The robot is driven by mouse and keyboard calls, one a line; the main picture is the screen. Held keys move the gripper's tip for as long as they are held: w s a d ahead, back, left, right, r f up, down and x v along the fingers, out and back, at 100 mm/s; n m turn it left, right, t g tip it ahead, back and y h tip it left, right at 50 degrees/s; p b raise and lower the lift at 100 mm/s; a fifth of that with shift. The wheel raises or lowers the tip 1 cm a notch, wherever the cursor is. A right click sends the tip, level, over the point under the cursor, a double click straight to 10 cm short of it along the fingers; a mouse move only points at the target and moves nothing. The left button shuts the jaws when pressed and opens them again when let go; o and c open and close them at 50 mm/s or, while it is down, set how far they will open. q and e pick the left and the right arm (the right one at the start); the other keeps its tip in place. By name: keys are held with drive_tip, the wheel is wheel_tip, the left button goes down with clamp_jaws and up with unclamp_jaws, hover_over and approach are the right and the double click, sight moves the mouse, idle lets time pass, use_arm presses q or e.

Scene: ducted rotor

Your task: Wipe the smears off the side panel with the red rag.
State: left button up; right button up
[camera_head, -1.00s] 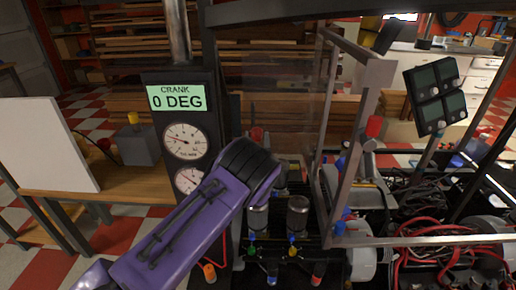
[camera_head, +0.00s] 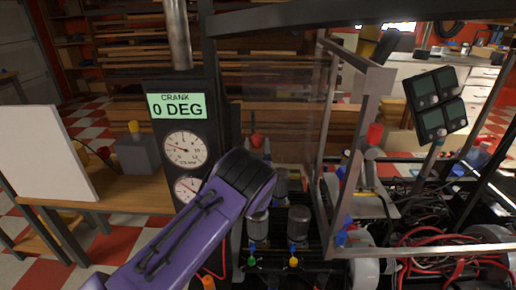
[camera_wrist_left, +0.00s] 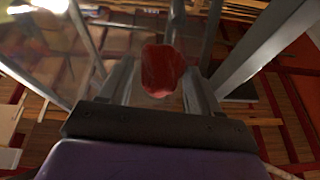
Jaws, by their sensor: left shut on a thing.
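The red rag (camera_wrist_left: 162,68) is a bunched red lump between the two grey fingers of my left gripper (camera_wrist_left: 160,80) in the left wrist view. The gripper is shut on it. In the head view, a small part of the rag (camera_head: 257,141) shows just past my black wrist, which hides most of the fingers. The side panel (camera_head: 285,100) is a clear, see-through sheet in a dark frame. The rag appears in front of it in the picture; I cannot tell whether they touch. I cannot make out separate smears. My right gripper is not in view.
A black gauge post (camera_head: 183,140) reading "CRANK 0 DEG" stands just left of my wrist. A grey metal frame (camera_head: 368,80) rises at the right, beside red cables (camera_head: 440,245) and a dark screen cluster (camera_head: 436,102). A white board (camera_head: 50,150) leans by a wooden bench (camera_head: 140,195).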

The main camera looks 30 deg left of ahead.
sight(266, 135)
use_arm(q)
drive_tip(key=shift+w+a+b, duration=0.35)
drive_tip(key=shift+w+b, duration=0.15)
drive_tip(key=shift+w+d+b, duration=0.5)
drive_tip(key=shift+w+d, duration=0.05)
drive_tip(key=shift+d, duration=0.35)
drive_tip(key=shift+w+d+b, duration=0.45)
drive_tip(key=shift+w+d, duration=0.05)
drive_tip(key=shift+d, duration=0.35)
drive_tip(key=shift+a+f, duration=0.1)
drive_tip(key=shift+a+r, duration=0.2)
drive_tip(key=shift+s+a+r, duration=0.1)
drive_tip(key=shift+s+a, duration=0.4)
drive_tip(key=shift+a, duration=0.3)
drive_tip(key=shift+s+a, duration=0.5)
drive_tip(key=shift+a, duration=0.3)
